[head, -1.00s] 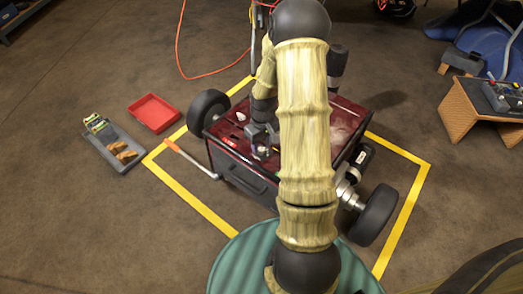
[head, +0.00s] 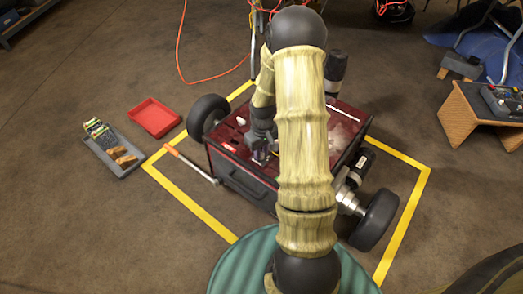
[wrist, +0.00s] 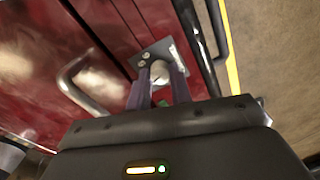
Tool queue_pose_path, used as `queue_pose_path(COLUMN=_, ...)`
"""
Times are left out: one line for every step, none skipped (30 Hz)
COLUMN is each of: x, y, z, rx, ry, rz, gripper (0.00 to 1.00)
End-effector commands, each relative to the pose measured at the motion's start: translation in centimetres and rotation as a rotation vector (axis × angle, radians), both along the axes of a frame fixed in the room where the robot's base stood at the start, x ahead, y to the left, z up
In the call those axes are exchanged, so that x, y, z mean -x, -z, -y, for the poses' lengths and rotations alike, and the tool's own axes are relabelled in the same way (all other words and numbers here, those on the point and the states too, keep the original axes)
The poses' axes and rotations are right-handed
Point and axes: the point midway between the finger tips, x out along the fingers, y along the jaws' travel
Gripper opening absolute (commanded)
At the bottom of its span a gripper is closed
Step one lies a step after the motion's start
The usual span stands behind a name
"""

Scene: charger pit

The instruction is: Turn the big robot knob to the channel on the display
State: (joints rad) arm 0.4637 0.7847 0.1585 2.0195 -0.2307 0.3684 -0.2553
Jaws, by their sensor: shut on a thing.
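The big robot (head: 233,143) is a dark red wheeled box inside a yellow floor outline. In the wrist view its knob (wrist: 161,71) is a pale round piece on a small grey plate (wrist: 148,54). My gripper (wrist: 157,78) has its two fingers on either side of the knob and is shut on it. In the head view my gripper (head: 261,155) is at the top of the robot near its front edge, partly behind my arm. A small green patch shows between the fingers; no channel number can be read. The knob's pointer direction cannot be told.
A metal handle (wrist: 88,82) stands beside the knob plate. An orange-gripped bar (head: 190,163) lies at the robot's front left. A red tray (head: 154,117) and a grey tray (head: 122,168) with small items are on the floor at left. A wooden stand (head: 466,118) is at right.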

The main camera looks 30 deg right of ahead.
Motion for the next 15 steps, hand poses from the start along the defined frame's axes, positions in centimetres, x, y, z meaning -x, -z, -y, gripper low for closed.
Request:
queue_pose_path(x=0.00, y=-0.19, z=-0.05, rx=0.000, ry=0.012, rz=-0.001, gripper=0.00)
queue_pose_path(x=0.01, y=-0.22, z=-0.05, rx=0.000, ry=0.021, rz=-0.002, gripper=0.00)
queue_pose_path(x=0.01, y=-0.27, z=-0.05, rx=0.000, ry=0.035, rz=-0.003, gripper=0.00)
queue_pose_path(x=0.01, y=-0.30, z=-0.03, rx=0.001, ry=0.047, rz=-0.003, gripper=0.00)
queue_pose_path(x=0.02, y=-0.34, z=-0.02, rx=0.002, ry=0.062, rz=-0.004, gripper=0.00)
queue_pose_path(x=0.01, y=-0.37, z=-0.01, rx=0.002, ry=0.083, rz=-0.004, gripper=0.00)
queue_pose_path(x=0.01, y=-0.39, z=-0.03, rx=0.002, ry=0.098, rz=-0.005, gripper=0.00)
queue_pose_path(x=0.03, y=-0.41, z=-0.05, rx=0.002, ry=0.117, rz=-0.006, gripper=0.00)
queue_pose_path(x=0.03, y=-0.46, z=-0.05, rx=0.002, ry=0.144, rz=-0.008, gripper=0.00)
queue_pose_path(x=0.03, y=-0.50, z=-0.02, rx=0.003, ry=0.164, rz=-0.008, gripper=0.00)
queue_pose_path(x=0.03, y=-0.51, z=-0.02, rx=0.003, ry=0.187, rz=-0.008, gripper=0.00)
queue_pose_path(x=0.04, y=-0.52, z=-0.04, rx=0.003, ry=0.218, rz=-0.010, gripper=0.00)
queue_pose_path(x=0.05, y=-0.55, z=-0.04, rx=0.004, ry=0.243, rz=-0.011, gripper=0.00)
queue_pose_path(x=0.05, y=-0.58, z=-0.03, rx=0.005, ry=0.269, rz=-0.011, gripper=0.00)
queue_pose_path(x=0.06, y=-0.58, z=-0.03, rx=0.006, ry=0.304, rz=-0.013, gripper=0.00)
